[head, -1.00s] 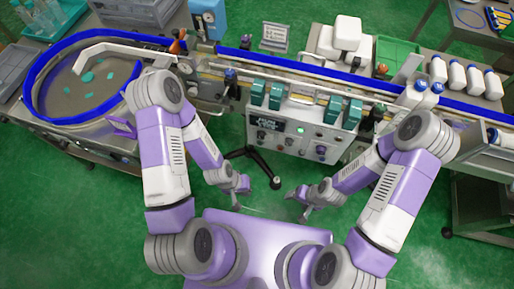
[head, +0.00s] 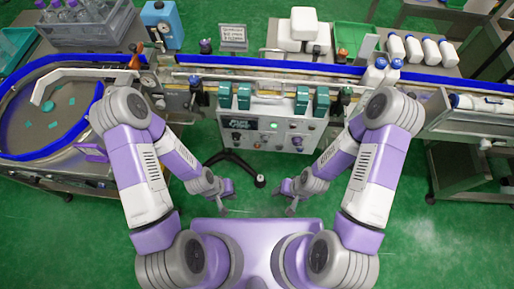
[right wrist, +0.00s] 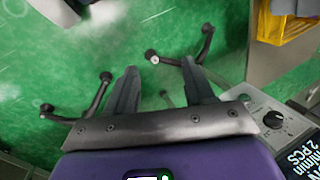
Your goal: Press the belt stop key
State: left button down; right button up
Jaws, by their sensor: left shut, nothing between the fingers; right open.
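The control panel (head: 262,136) stands on the front of the conveyor, ahead of my grippers. It carries a dark display (head: 240,123), a lit green button (head: 274,126) and several knobs and keys. The key labels are too small to read, so I cannot tell which is the belt stop key. In the right wrist view, a panel corner (right wrist: 262,112) with a dark knob (right wrist: 273,119) shows at the right. My left gripper (head: 226,203) is shut and empty, low in front of the panel. My right gripper (head: 289,205) is open and empty beside it; its spread fingers (right wrist: 159,66) show over the floor.
A round feeder bowl (head: 52,152) stands at the left. A black stand foot (head: 259,181) is on the green floor below the panel.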

grip_shut()
dwell(1.4)
